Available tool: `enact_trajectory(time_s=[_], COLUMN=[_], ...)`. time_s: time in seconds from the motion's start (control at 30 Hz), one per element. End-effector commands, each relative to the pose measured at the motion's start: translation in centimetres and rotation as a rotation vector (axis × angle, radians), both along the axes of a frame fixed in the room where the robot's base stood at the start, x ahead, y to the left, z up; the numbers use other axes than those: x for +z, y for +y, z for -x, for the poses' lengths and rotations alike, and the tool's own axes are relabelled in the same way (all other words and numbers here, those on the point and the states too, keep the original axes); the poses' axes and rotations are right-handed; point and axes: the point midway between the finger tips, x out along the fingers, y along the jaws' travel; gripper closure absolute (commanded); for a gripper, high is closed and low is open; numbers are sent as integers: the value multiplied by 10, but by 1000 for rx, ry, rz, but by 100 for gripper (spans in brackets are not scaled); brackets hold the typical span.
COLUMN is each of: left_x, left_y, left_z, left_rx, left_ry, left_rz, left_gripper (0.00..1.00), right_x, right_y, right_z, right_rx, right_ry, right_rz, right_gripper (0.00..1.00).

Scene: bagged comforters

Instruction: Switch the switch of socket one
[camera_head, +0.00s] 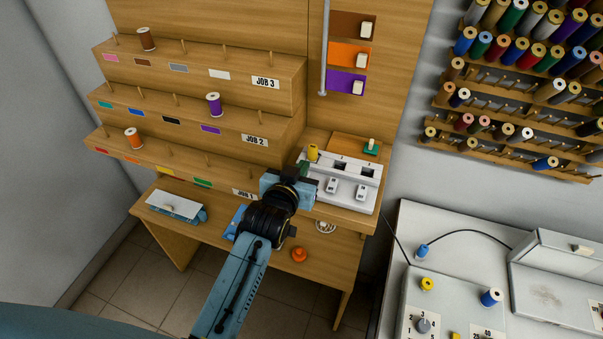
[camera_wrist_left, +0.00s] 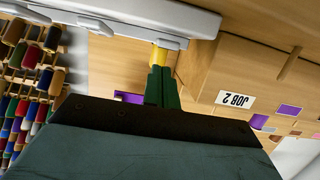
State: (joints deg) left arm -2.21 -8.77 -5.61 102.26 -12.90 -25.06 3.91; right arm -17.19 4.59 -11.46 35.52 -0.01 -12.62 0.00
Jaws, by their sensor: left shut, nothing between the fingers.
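A white socket block (camera_head: 347,208) lies on the wooden desk's upper right shelf, and its edge crosses the top of the left wrist view (camera_wrist_left: 190,14). Two small white switches (camera_head: 332,186) (camera_head: 361,192) show on its front part, with dark openings behind them. I cannot read which socket is number one. My left gripper (camera_head: 304,169) is at the block's left end and hides part of it. Its green fingers are together and empty in the left wrist view (camera_wrist_left: 163,86). I cannot tell whether they touch the block. My right gripper is out of view.
A yellow spool (camera_head: 312,152) stands just beyond the fingertips. Tiered wooden racks marked JOB 1, JOB 2 and JOB 3 (camera_head: 265,81) rise at left. A grey machine table (camera_head: 398,255) stands at right.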

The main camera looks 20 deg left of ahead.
Motion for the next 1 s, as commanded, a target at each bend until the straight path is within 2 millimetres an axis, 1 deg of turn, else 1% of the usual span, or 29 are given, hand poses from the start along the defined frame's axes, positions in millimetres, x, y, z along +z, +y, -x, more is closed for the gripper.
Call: enact_trajectory(time_s=[0.03,0.1,0.23,0.57,0.73,0.8,1.0], left_x=[-6,-11,-17,-17,-21,-22,-20], left_y=[0,0,0,0,0,0,0], left_z=[0,0,0,0,-3,-3,-3], left_rx=[0,0,0,0,0,0,0], left_ry=[-1,-2,-2,-3,-2,-5,-4], left_rz=[0,0,0,0,0,0,-1], left_gripper=[100,100,100,100,100,100,100], right_x=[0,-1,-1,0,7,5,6], right_y=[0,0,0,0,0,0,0], right_z=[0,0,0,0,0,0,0], right_rx=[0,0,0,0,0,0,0], right_ry=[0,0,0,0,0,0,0], right_rz=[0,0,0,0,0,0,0], right_gripper=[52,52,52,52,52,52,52])
